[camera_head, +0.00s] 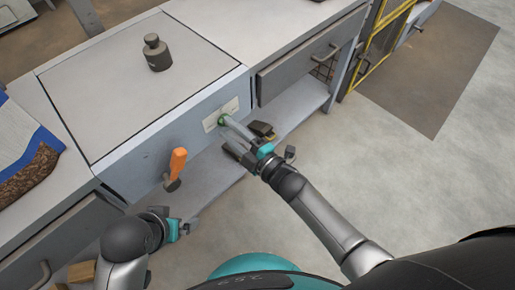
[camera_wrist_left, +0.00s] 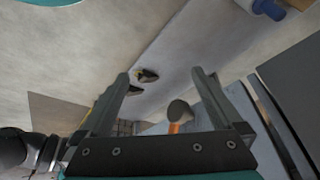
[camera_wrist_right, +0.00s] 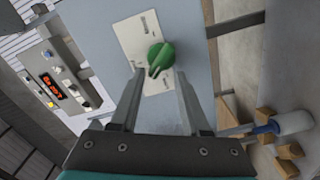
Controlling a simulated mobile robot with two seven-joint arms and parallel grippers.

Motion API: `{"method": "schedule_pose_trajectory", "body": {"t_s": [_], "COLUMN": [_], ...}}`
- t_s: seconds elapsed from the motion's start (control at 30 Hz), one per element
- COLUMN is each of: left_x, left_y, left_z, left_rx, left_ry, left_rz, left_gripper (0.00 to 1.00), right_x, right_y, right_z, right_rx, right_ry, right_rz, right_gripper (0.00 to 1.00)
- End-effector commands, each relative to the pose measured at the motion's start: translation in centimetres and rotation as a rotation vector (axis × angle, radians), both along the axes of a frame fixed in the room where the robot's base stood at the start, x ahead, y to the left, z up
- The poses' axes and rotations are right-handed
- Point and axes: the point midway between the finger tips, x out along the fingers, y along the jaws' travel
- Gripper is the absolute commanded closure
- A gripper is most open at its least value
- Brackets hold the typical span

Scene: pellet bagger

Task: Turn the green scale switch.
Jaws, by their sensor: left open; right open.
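The green scale switch (camera_wrist_right: 160,58) is a knob on a pale label plate (camera_wrist_right: 135,38) on the blue-grey front panel. In the head view, the switch (camera_head: 221,121) shows partly, at the tip of my right gripper (camera_head: 230,131). In the right wrist view, my right gripper (camera_wrist_right: 155,85) is open, its fingers pointing at the knob with the knob between and just beyond their tips. Whether they touch it I cannot tell. My left gripper (camera_head: 184,228) is low in front of the bench; in its wrist view the left gripper (camera_wrist_left: 165,75) is open and empty.
An orange-handled lever (camera_head: 178,162) sticks out from the panel, left of the switch. A dark weight (camera_head: 157,53) stands on the scale top (camera_head: 110,90). A bag of pellets (camera_head: 30,170) lies at the left. Open floor (camera_head: 400,190) is at the right.

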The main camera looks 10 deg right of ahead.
Motion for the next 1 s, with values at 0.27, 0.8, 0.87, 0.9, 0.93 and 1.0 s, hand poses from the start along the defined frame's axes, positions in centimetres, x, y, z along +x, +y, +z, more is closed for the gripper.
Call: {"method": "schedule_pose_trajectory", "body": {"t_s": [0.27,0.8,0.87,0.9,0.93,1.0], "left_x": [-0.7,-2.6,-2.7,-2.7,-2.7,-2.7], "left_y": [0.1,0.4,0.4,0.4,0.4,0.4], "left_z": [-3.4,-7.9,-8.1,-8.1,-8.1,-8.1], "left_rx": [0.008,0.016,0.016,0.016,0.016,0.016], "left_ry": [0.058,0.124,0.125,0.125,0.125,0.125], "left_rz": [0.001,0.0,0.0,0.0,0.0,0.0], "left_gripper": [0.0,0.0,0.0,0.0,0.0,0.0], "right_x": [-4.1,-11.1,-11.3,-11.3,-11.4,-11.4], "right_y": [-3.0,-8.3,-8.4,-8.5,-8.5,-8.5], "right_z": [0.1,-0.1,-0.1,-0.1,-0.1,-0.1], "right_rx": [-0.004,-0.005,-0.005,-0.005,-0.005,-0.005], "right_ry": [0.006,0.006,0.006,0.005,0.005,0.005], "right_rz": [-0.001,-0.005,-0.005,-0.006,-0.006,-0.005], "right_gripper": [0.54,0.54,0.54,0.54,0.54,0.54]}}
